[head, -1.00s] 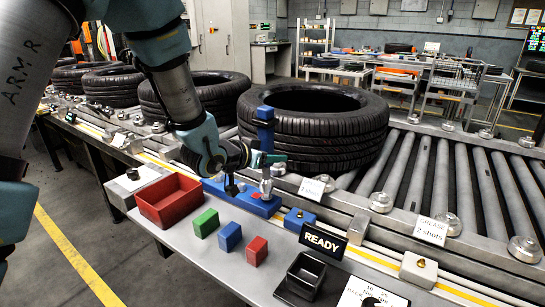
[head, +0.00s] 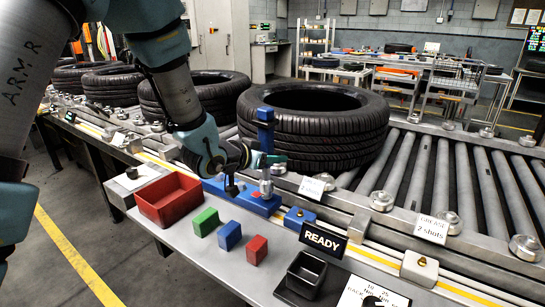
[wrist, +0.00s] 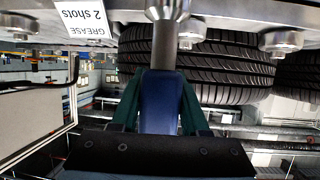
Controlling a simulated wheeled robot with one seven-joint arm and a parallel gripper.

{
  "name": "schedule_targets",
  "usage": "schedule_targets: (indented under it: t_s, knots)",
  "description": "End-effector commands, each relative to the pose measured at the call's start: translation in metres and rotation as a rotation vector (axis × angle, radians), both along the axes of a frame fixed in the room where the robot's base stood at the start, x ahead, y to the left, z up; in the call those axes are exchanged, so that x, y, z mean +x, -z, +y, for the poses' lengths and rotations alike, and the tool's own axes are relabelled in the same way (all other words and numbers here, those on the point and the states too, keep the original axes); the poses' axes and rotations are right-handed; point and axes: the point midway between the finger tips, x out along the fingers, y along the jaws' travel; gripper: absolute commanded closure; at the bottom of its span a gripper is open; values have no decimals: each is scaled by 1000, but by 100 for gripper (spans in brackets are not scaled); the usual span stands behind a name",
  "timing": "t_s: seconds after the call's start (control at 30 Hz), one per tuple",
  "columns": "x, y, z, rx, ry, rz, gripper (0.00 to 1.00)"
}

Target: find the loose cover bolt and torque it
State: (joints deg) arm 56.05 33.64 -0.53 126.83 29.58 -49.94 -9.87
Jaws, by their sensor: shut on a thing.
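My gripper (head: 264,161) is shut on a blue upright tool (head: 265,115) with a metal lower end. It stands over a long blue base (head: 246,198) on the near side of the conveyor. In the wrist view, the green fingers of my gripper (wrist: 161,100) are on both sides of the blue tool body (wrist: 160,103), and its grey metal shaft (wrist: 162,59) runs toward the top edge. Whether the tool's end touches the base is not clear. Round metal roller-end covers (head: 381,201) with bolts line the conveyor; I cannot tell which bolt is loose.
A large tyre (head: 312,124) lies just behind the tool on the rollers. On the near shelf are a red bin (head: 170,201), green (head: 205,222), blue (head: 230,236) and red (head: 257,250) blocks, a READY sign (head: 322,239) and a black open box (head: 306,275).

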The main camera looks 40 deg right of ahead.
Motion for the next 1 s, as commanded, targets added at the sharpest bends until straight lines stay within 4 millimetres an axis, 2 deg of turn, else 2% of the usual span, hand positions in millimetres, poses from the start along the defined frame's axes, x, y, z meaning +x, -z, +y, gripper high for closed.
schedule_targets:
  t_s: [1.0]
  knots:
    - [0, 12, -1, -4, 0, -2, 100]
